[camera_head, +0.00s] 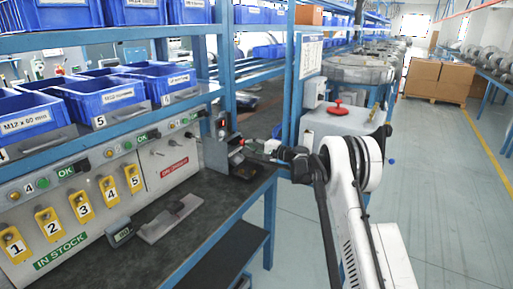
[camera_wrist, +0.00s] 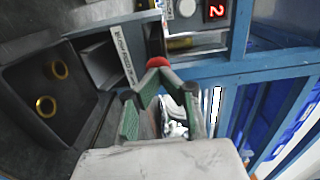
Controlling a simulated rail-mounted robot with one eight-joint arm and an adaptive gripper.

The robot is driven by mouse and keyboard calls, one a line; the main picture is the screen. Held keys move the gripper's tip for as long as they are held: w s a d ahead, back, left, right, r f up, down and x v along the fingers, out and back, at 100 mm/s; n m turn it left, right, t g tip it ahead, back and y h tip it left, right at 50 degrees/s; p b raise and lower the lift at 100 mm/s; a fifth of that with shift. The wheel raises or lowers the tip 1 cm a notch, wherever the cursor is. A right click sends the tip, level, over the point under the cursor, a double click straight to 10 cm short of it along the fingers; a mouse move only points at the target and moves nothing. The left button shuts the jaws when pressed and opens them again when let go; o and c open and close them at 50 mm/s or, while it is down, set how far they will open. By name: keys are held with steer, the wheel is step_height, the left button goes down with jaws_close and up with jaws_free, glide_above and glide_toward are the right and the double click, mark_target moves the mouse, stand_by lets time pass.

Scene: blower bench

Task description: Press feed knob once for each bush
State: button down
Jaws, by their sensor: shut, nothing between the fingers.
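A red round knob (camera_wrist: 158,62) shows in the wrist view, right at the tips of my gripper (camera_wrist: 158,84); I cannot tell whether they touch. My gripper is shut and empty, its green-padded fingers meeting at the tips. A black tray (camera_wrist: 72,134) at the left of the wrist view holds two brass bushes (camera_wrist: 56,70) (camera_wrist: 46,106), lying apart. A labelled grey chute (camera_wrist: 112,56) stands beside the tray. In the head view my gripper (camera_head: 266,147) is at the feeder (camera_head: 216,153) on the bench's far right end, above the dark tray (camera_head: 247,171).
A red display (camera_wrist: 216,11) reads 2 beside a white round button (camera_wrist: 187,8). Blue rack posts (camera_wrist: 240,35) stand close by the gripper. A grey box with a red mushroom button (camera_head: 338,107) stands behind the arm.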

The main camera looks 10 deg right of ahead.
mark_target(240, 140)
steer(key=shift+w+a, duration=0.1)
steer(key=shift+a, duration=0.05)
steer(key=b+x, duration=0.1)
steer(key=x, duration=0.3)
steer(key=shift+w+a+f+b, duration=0.15)
steer(key=shift+w+b, duration=0.05)
steer(key=shift+b, duration=0.15)
steer(key=shift+w+a, duration=0.2)
steer(key=v, duration=1.4)
steer(key=shift+r, duration=0.25)
stand_by(1.0)
